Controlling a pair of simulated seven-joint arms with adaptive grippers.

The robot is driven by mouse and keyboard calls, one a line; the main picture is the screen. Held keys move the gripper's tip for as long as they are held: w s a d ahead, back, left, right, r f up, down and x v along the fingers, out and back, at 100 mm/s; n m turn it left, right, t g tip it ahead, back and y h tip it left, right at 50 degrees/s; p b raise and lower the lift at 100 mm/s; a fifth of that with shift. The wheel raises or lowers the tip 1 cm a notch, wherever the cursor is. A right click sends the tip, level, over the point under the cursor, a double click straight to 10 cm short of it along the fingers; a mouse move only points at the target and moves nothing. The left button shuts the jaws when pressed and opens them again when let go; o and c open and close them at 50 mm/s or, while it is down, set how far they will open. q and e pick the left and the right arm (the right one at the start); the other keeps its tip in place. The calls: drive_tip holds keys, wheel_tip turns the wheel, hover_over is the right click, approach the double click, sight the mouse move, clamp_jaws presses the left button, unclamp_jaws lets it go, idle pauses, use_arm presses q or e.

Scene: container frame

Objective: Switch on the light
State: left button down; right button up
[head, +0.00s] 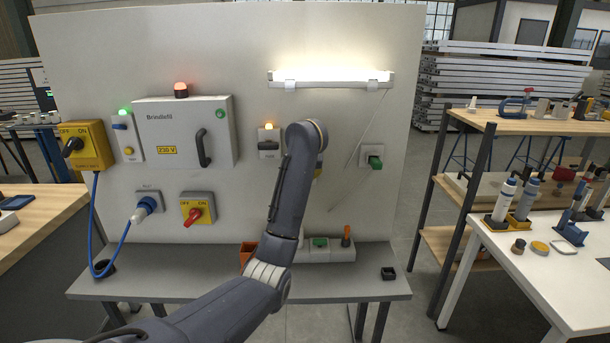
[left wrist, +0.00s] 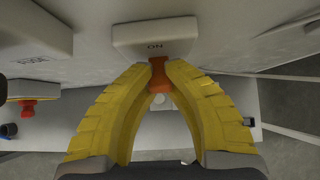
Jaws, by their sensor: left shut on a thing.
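In the left wrist view a pale switch box (left wrist: 155,35) marked ON is on the panel, with an orange-red lever (left wrist: 159,76) at its lower edge. My left gripper (left wrist: 159,66) has its yellow fingers closed around that lever. The tube light (head: 330,78) at the top of the panel glows bright white. My right gripper is in neither view.
The upright panel (head: 240,60) also carries a yellow rotary switch (head: 85,146), a grey 230 V box (head: 183,132), a yellow switch with a red knob (head: 197,209), a blue plug (head: 144,208) and a green knob (head: 375,162). A narrow grey shelf (head: 200,285) runs below.

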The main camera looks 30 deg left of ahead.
use_arm(q)
drive_tip(key=shift+g, duration=0.3)
idle(0.4)
drive_tip(key=c, duration=1.2)
unclamp_jaws()
drive_tip(key=shift+r, duration=0.1)
drive_tip(key=shift+s+d+r, duration=0.15)
drive_tip(key=shift+s+r, duration=0.2)
drive_tip(key=shift+r, duration=0.25)
drive_tip(key=v, duration=1)
drive_tip(key=shift+r, duration=0.25)
drive_tip(key=shift+s+d, duration=0.1)
drive_tip(key=shift+s, duration=0.05)
